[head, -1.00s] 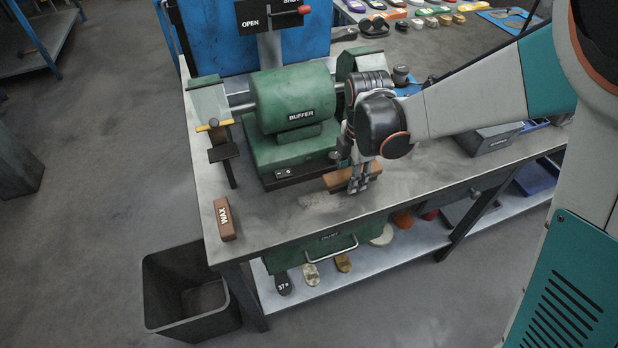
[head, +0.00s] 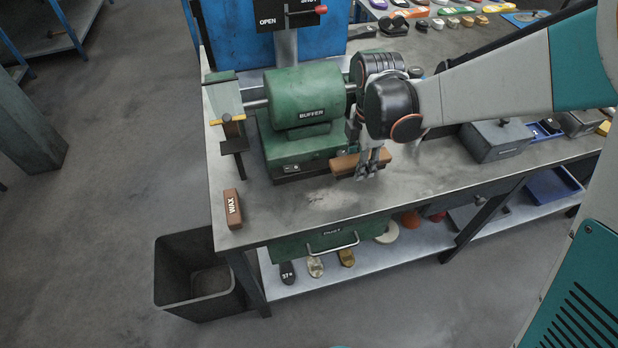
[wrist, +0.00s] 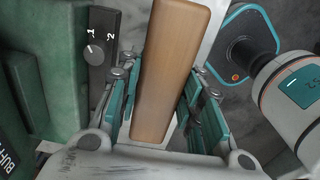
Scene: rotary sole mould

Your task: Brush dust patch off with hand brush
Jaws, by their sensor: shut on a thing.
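The hand brush shows as a brown wooden block (head: 345,163) at the front right foot of the green buffer; its wooden back also fills the middle of the wrist view (wrist: 168,70). My gripper (head: 370,168) is shut on it, with the teal finger pads on both sides of the wood in the wrist view (wrist: 160,115). The bristles are hidden, so I cannot tell whether they touch the bench. A pale dust patch (head: 322,198) lies on the grey bench top (head: 280,215), in front of the buffer and to the near left of the brush.
The buffer (head: 305,105) stands close behind the brush. A brown wax block (head: 232,209) lies at the bench's left edge. A drawer with a handle (head: 333,240) is below the front edge, and a black bin (head: 195,275) stands on the floor. A grey box (head: 495,140) is at the right.

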